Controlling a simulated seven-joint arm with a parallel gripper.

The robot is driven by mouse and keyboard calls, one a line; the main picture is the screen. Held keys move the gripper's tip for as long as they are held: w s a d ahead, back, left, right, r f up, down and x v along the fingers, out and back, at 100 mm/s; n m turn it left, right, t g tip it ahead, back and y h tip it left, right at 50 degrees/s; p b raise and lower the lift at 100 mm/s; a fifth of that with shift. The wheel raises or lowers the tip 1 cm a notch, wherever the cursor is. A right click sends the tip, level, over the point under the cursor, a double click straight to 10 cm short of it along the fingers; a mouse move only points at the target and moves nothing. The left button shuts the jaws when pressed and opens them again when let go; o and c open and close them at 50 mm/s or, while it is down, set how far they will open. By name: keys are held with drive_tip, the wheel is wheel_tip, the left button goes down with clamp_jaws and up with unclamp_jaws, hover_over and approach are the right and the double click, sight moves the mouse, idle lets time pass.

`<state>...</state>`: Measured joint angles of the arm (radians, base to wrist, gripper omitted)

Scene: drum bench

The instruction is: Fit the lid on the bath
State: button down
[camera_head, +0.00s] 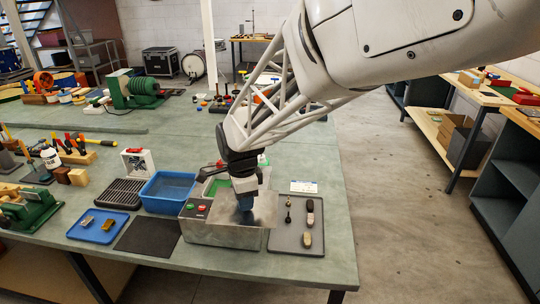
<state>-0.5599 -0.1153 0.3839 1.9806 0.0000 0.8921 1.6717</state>
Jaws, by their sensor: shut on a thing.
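The bath (222,235) is a grey metal box with red and green buttons on a panel at its left end. It stands near the front right of the green bench. My gripper (245,203) is over the bath and points down, shut on a small dark blue part that looks like the lid's handle. The lid (263,210) is a flat, shiny metal plate below the gripper, over the top of the bath. Its right edge appears to reach past the box. I cannot tell whether it touches the rim.
A grey mat (290,238) with brushes lies close on the right. A blue bin (168,190), a black rack (123,193), a blue tray (98,226) and a dark mat (148,237) lie to the left. The bench's front strip is clear.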

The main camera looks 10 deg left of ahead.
idle(0.6)
drive_tip(key=shift+m, duration=0.3)
drive_tip(key=w+a, duration=0.2)
drive_tip(key=w, duration=0.2)
drive_tip(key=w+a, duration=0.3)
drive_tip(key=w, duration=0.2)
drive_tip(key=w+a, duration=0.3)
drive_tip(key=w, duration=0.2)
drive_tip(key=shift+w+f, duration=0.15)
drive_tip(key=shift+w, duration=0.05)
drive_tip(key=shift+f, duration=0.3)
drive_tip(key=shift+f, duration=1.7)
drive_tip(key=shift+f, duration=0.5)
drive_tip(key=c, duration=0.8)
unclamp_jaws()
